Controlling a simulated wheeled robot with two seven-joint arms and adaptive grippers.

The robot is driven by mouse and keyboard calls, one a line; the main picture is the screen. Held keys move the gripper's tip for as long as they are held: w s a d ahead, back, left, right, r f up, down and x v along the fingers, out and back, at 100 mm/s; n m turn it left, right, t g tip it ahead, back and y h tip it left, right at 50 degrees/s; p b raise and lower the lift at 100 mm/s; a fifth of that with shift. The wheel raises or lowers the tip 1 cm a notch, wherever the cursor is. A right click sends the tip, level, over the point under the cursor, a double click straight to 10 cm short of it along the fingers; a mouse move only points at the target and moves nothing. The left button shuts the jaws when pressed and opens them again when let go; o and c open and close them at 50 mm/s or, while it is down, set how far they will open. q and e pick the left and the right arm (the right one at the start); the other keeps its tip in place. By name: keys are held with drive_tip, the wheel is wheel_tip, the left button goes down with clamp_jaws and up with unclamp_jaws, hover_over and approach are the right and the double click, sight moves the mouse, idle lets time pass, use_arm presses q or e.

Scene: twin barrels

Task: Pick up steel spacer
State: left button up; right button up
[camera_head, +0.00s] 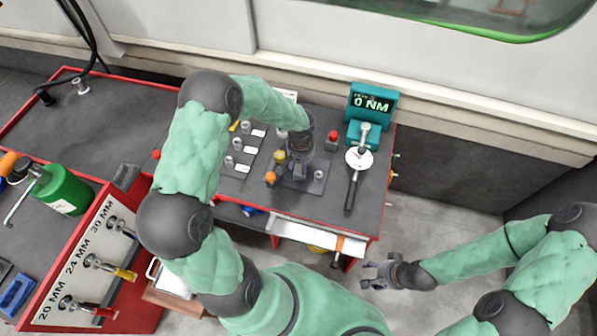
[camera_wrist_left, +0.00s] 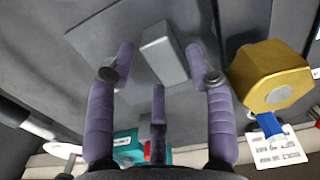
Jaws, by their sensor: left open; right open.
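A grey steel piece (camera_wrist_left: 165,55), which looks like the steel spacer, stands on a light grey plate (camera_wrist_left: 105,32) in the left wrist view. It lies in the gap between the spread purple fingers of my left gripper (camera_wrist_left: 162,62), with no clear contact. In the head view my left gripper (camera_head: 298,172) points down over the right half of the red-edged table. A small grey piece (camera_head: 318,175) shows just right of it there; I cannot tell for sure that it is the same one. My right gripper (camera_head: 372,275) is open and empty, beyond the table's front edge.
A yellow piece (camera_wrist_left: 270,80) stands close beside the left fingers; an orange one (camera_head: 270,178) is nearby. Several grey pieces with white labels stand on a mat (camera_head: 232,172) to the left. A teal 0 NM display (camera_head: 370,103) and a dial wrench (camera_head: 353,190) are on the right.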

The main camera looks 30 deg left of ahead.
use_arm(q)
wheel_tip(320, 180, down, 2)
drive_tip(key=shift+f, duration=0.1)
clamp_jaws()
drive_tip(key=shift+r, duration=0.2)
